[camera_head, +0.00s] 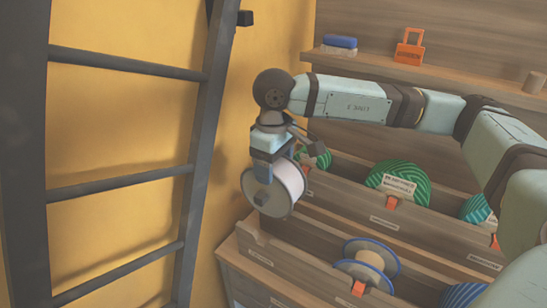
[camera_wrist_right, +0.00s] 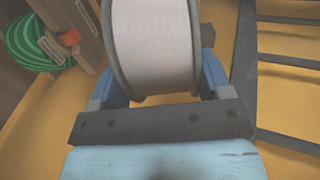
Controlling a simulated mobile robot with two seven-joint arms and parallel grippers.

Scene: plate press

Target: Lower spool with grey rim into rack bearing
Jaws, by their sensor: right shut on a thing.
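The spool with the grey rim (camera_head: 268,195), wound in white, hangs from my right gripper (camera_head: 268,165) in the head view. It is above the left end of the front wooden rack (camera_head: 262,247) and apart from it. In the right wrist view the white spool (camera_wrist_right: 152,45) fills the space between the blue fingers, which are shut on it. The rack's bearing at that left end cannot be made out clearly. My left gripper is not in view.
A blue-rimmed spool (camera_head: 368,262) sits in the front rack. Green coils (camera_head: 408,180) stand in the rack behind. A dark ladder (camera_head: 205,130) stands left, before the yellow wall.

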